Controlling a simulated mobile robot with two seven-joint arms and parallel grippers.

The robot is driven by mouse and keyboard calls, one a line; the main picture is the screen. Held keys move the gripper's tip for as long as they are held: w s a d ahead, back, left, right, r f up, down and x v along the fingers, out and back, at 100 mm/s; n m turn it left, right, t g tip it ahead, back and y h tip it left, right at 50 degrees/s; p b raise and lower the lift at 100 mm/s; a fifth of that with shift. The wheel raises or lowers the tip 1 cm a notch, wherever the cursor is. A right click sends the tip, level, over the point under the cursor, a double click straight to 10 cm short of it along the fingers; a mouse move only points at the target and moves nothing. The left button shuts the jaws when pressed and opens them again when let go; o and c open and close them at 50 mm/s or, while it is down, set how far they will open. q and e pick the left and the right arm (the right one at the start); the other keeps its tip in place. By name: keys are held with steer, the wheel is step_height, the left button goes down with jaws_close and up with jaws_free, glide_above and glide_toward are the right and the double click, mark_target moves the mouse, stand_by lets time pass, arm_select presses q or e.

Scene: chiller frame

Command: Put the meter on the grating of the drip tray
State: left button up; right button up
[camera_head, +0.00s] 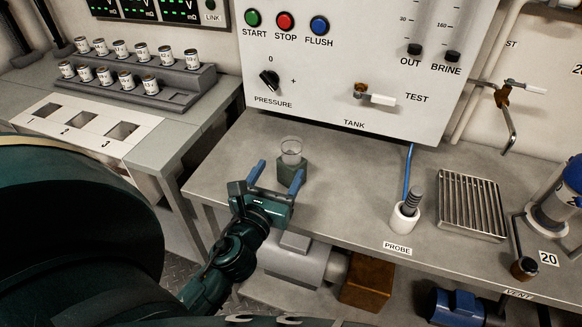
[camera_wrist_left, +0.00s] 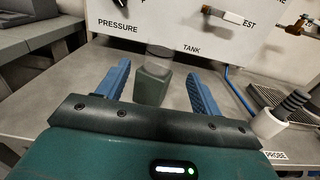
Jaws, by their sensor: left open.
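A small dark green block with a clear cup on top, which looks like the meter (camera_head: 292,171), stands upright on the grey counter below the TANK label. It also shows in the left wrist view (camera_wrist_left: 152,85). My left gripper (camera_head: 278,178) is open, with its blue fingers pointing at the block. In the left wrist view, one finger of the gripper (camera_wrist_left: 158,72) is on each side of the block, with a gap on both sides. The drip tray (camera_head: 470,204) with its slatted metal grating lies bare on the counter to the right. My right gripper is not in view.
A white holder (camera_head: 404,218) with a grey ribbed probe and blue cable stands between the block and the tray. The TEST tap (camera_head: 375,97) sticks out of the white panel above. A blue and grey device (camera_head: 556,200) stands right of the tray. The counter between block and holder is clear.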

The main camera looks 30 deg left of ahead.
mark_target(295, 141)
arm_select(q)
steer(key=x, duration=0.5)
steer(key=shift+w+p, duration=0.15)
steer(key=shift+p, duration=0.25)
steer(key=shift+r+p+x, duration=0.2)
steer(key=shift+p+x, duration=0.1)
steer(key=shift+x, duration=1.05)
steer(key=shift+r+p+x, duration=0.15)
steer(key=shift+p+x, duration=0.1)
steer(key=shift+x, duration=1.1)
steer(key=shift+c, duration=0.4)
jaws_close()
